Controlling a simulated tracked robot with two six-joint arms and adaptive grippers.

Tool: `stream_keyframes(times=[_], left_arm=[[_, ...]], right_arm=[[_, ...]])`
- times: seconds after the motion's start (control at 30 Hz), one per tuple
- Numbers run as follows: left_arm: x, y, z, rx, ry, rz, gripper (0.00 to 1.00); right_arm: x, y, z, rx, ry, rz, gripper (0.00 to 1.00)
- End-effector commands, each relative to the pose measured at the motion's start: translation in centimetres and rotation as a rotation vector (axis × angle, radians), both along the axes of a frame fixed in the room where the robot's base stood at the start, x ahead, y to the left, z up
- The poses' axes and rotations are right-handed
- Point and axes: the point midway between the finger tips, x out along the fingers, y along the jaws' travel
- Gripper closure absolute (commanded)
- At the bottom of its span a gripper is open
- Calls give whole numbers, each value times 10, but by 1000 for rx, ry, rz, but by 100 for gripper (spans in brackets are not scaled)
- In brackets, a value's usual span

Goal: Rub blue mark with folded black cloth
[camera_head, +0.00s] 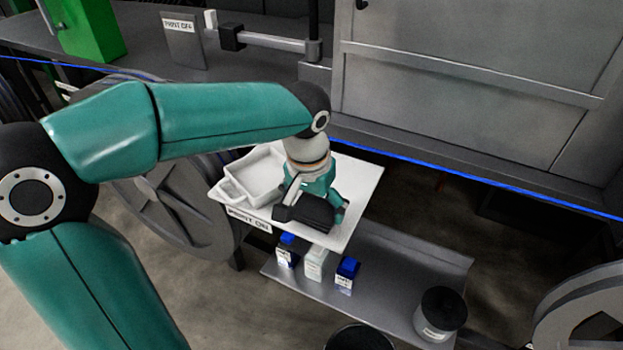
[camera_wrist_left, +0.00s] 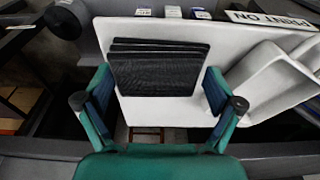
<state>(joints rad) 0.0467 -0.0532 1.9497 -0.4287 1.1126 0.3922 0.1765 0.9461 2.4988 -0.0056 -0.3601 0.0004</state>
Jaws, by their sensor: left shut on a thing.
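The folded black cloth (camera_head: 308,213) is at the white tray board (camera_head: 362,185) in the head view. My left gripper (camera_head: 316,200) points down there, its teal fingers on either side of the cloth. In the left wrist view the cloth (camera_wrist_left: 158,70) shows as several stacked layers between the fingers of my left gripper (camera_wrist_left: 156,95), which is shut on it. Whether the cloth touches the board is unclear. A thin blue line (camera_head: 470,176) runs along the bench edge; I cannot make out a separate blue mark. My right gripper is not in view.
A white open tray (camera_head: 262,172) sits on the board, left of the gripper. Small blue-capped bottles (camera_head: 347,270) and a dark jar (camera_head: 440,312) stand on the lower metal shelf (camera_head: 395,265). A large grey cabinet (camera_head: 480,80) stands behind. A spool (camera_head: 180,205) is at left.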

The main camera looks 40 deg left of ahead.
Motion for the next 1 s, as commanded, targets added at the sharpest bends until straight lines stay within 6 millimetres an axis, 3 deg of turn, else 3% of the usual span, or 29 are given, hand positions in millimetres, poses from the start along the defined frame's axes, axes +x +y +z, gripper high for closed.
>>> stream_keyframes(times=[0.5, 1.0], left_arm=[[1, 0, 50, 0, -2, -1, 40], [3, -2, 53, 1, -2, -7, 40]], right_arm=[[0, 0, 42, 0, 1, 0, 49], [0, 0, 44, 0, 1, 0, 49]])
